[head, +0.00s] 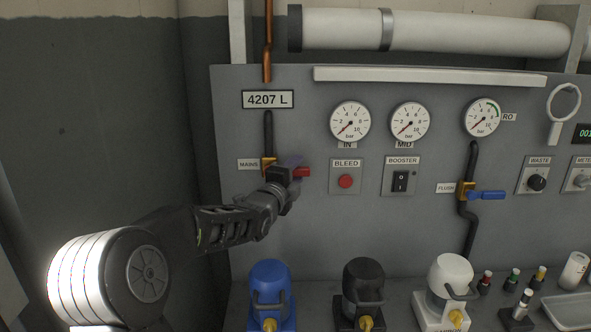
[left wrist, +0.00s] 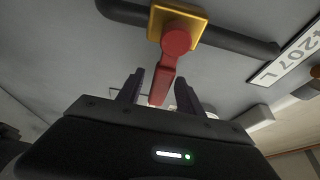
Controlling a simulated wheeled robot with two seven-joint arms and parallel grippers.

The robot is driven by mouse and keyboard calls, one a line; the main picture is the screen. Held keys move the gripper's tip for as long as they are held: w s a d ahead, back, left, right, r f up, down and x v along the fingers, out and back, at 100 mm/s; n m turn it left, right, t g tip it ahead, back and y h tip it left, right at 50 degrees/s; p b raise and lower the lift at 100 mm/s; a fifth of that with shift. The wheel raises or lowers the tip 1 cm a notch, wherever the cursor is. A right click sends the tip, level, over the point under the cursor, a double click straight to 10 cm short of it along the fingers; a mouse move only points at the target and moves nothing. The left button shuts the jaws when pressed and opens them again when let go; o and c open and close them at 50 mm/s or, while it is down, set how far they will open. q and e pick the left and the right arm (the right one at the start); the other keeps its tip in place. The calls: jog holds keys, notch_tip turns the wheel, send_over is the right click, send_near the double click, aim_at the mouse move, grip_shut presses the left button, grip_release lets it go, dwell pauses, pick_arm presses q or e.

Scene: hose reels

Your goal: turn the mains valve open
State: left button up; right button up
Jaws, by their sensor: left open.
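The mains valve has a red lever (head: 302,172) on a brass body (head: 268,164), set in a black pipe beside the MAINS label (head: 249,164). In the head view the lever points right, across the pipe, and my gripper hides part of it. In the left wrist view the red lever (left wrist: 165,78) comes from the brass body (left wrist: 182,24) and its end lies between the two fingers. My left gripper (head: 291,164) is at the lever; in the left wrist view its jaws (left wrist: 159,88) are open, one finger on each side. My right gripper is not in view.
The flush valve's blue lever (head: 487,195) is farther right. A red BLEED button (head: 345,181) and a BOOSTER switch (head: 401,181) are close to the right of my gripper. Blue (head: 270,285), black (head: 363,285) and white (head: 449,275) canisters stand below on the bench.

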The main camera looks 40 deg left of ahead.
pick_arm(q)
grip_shut()
dwell(0.4)
dwell(1.0)
